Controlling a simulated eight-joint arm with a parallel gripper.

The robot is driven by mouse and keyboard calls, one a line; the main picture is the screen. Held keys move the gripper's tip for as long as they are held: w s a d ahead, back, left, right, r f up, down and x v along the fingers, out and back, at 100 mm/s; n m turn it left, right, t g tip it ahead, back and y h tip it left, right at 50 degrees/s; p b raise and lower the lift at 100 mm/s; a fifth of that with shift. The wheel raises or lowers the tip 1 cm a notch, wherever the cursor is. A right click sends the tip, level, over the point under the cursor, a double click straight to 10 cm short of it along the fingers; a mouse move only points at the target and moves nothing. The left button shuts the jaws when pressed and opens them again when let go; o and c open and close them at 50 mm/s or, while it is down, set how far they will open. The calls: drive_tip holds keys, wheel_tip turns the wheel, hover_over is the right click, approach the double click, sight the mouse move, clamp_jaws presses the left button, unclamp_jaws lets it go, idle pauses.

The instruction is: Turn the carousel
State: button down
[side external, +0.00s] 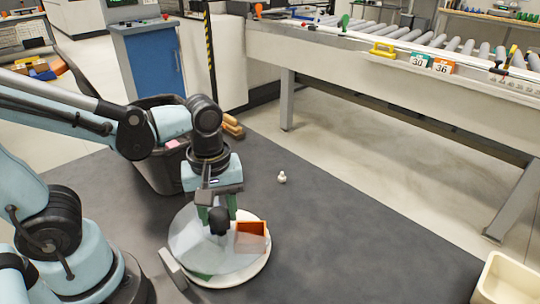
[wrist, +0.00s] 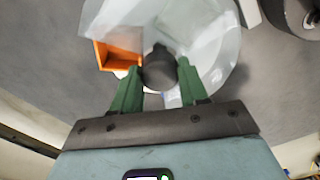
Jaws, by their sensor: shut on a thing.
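The carousel (side external: 258,276) is a round white turntable on the dark mat. A translucent cover spans part of its top, and a dark knob (side external: 219,221) stands near its middle. An orange open box (side external: 251,237) sits on its right side; the box also shows in the wrist view (wrist: 115,55), left of the knob. My gripper (side external: 217,215) points down over the carousel. Its green fingers (wrist: 158,78) are on both sides of the dark knob (wrist: 159,68), shut on it. The fingers hide part of the knob.
A small white piece (side external: 281,177) stands on the mat behind the carousel. A dark bin (side external: 158,175) is at the back left. A roller conveyor (side external: 430,70) runs along the back right. A cream tray (side external: 507,280) is at the lower right. The mat between is clear.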

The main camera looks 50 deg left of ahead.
drive_tip(key=shift+n, duration=9.2)
drive_tip(key=shift+a+n, duration=0.1)
drive_tip(key=shift+n, duration=0.5)
drive_tip(key=c, duration=0.6)
unclamp_jaws()
drive_tip(key=shift+r, duration=0.1)
drive_tip(key=shift+r, duration=5.95)
